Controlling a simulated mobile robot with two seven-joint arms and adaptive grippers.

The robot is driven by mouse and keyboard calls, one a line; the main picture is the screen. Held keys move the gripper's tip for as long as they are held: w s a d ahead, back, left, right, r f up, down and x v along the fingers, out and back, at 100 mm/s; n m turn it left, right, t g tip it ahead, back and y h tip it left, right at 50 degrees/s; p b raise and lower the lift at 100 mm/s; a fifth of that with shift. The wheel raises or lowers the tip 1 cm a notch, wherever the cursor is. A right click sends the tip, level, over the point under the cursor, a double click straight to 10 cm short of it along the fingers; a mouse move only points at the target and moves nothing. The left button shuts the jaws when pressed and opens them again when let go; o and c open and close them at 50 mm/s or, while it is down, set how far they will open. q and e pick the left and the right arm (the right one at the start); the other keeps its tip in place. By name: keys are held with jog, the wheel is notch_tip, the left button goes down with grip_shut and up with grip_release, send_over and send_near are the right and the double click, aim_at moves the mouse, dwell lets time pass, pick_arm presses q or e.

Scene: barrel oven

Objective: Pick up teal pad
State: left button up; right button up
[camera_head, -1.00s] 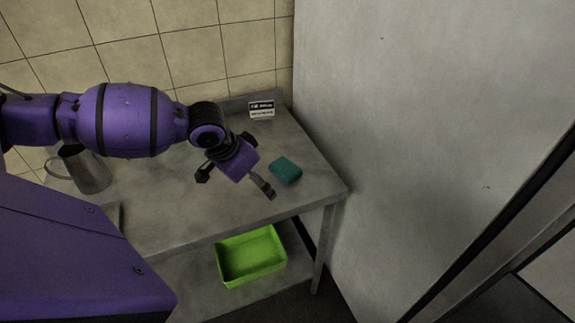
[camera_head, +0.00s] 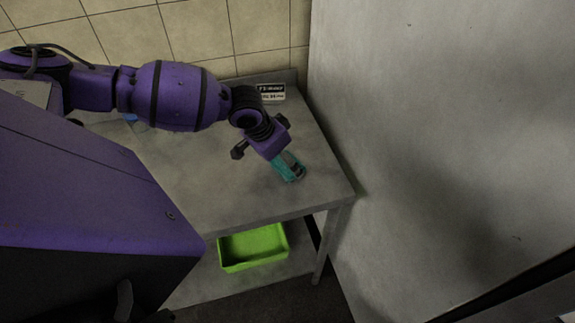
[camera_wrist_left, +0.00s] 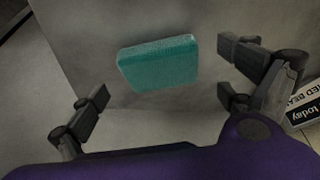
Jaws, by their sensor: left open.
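The teal pad (camera_head: 280,169) lies on the grey table near its right edge. In the head view one finger of my left gripper (camera_head: 270,157) partly covers it. In the left wrist view the whole pad (camera_wrist_left: 158,64) shows between the spread fingers, beyond the palm. My left gripper (camera_wrist_left: 165,88) is open and empty, with one finger to the left of the pad and two to the right. I see no finger closed on the pad. My right gripper is not in view.
The metal table (camera_head: 200,195) has free room around the pad. A small printed sign (camera_head: 270,94) stands at the back by the tiled wall. A green bin (camera_head: 253,248) sits on the shelf below. A large grey panel (camera_head: 430,130) rises on the right.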

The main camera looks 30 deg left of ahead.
pick_arm(q)
jog(key=shift+x, duration=0.75)
jog(key=shift+w+f, duration=0.25)
jog(key=c, duration=1.1)
jog(key=shift+c, duration=0.6)
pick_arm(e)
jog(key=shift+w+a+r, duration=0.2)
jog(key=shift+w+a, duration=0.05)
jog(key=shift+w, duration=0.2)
pick_arm(q)
jog(key=shift+r, duration=0.1)
